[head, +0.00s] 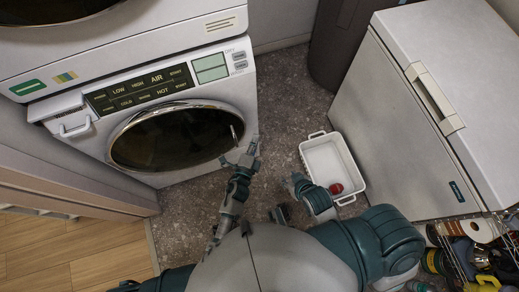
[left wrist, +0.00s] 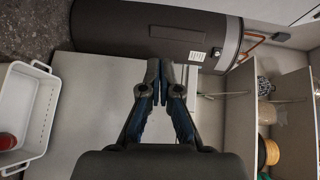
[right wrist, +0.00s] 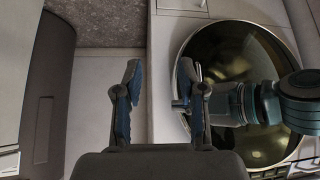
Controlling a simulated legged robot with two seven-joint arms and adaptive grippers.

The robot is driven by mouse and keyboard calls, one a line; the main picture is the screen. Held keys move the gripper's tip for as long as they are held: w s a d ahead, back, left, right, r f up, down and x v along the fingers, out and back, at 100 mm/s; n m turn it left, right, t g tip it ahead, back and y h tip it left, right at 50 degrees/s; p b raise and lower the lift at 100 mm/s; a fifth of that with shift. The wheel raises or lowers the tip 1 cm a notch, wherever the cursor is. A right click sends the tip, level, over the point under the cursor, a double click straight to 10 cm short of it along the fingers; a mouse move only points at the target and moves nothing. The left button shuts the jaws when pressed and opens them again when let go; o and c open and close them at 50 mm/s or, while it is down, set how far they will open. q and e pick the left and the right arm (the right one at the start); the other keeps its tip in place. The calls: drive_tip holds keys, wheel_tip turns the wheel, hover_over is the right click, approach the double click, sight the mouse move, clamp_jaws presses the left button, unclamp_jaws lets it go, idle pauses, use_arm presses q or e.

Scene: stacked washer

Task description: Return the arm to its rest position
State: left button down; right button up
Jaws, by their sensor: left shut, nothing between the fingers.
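My left gripper (head: 253,147) is in front of the lower right side of the washer's round door (head: 165,135). The door lies flush with the washer front, its glass dark. In the left wrist view, the left fingertips (left wrist: 163,76) are together with nothing between them. In the right wrist view, my right gripper (right wrist: 158,78) has its fingers apart and empty. In the head view it is low near the white basin, small and hard to make out. My left arm (right wrist: 255,103) crosses in front of the door in the right wrist view.
A white basin (head: 331,148) with a red object (head: 336,188) stands on the floor beside my right arm. A white chest freezer (head: 395,130) stands right of it. A dark cylindrical tank (left wrist: 150,30) and shelves (left wrist: 295,110) show in the left wrist view.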

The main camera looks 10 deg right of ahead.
use_arm(q)
drive_tip(key=s+a+f+n+g+y+p, duration=0.25)
drive_tip(key=s+a+f+n, duration=0.2)
drive_tip(key=a, duration=0.35)
drive_tip(key=s+a+f+n+g+y+p, duration=0.2)
drive_tip(key=s+a+f+n+y, duration=0.1)
drive_tip(key=s+a+f+n, duration=0.25)
drive_tip(key=s+a+f+n+g+y+p, duration=0.2)
drive_tip(key=s+a+f+n+y, duration=0.15)
drive_tip(key=a+f, duration=0.45)
drive_tip(key=s+a+f+n+g+p, duration=0.3)
drive_tip(key=s+a+n+g, duration=0.3)
drive_tip(key=s+a, duration=0.5)
drive_tip(key=shift+s+n, duration=1.15)
drive_tip(key=shift+s, duration=1)
use_arm(e)
drive_tip(key=s+f+g, duration=0.1)
drive_tip(key=s+f, duration=0.2)
drive_tip(key=f, duration=0.4)
drive_tip(key=s+d+f+g, duration=0.1)
drive_tip(key=s+f+g, duration=0.1)
drive_tip(key=s+f, duration=0.2)
drive_tip(key=s+d+f+g+h, duration=0.1)
drive_tip(key=s+f, duration=0.3)
drive_tip(key=f, duration=0.5)
drive_tip(key=shift+s+f+g, duration=0.25)
drive_tip(key=shift+f+g, duration=0.15)
drive_tip(key=shift+g, duration=0.1)
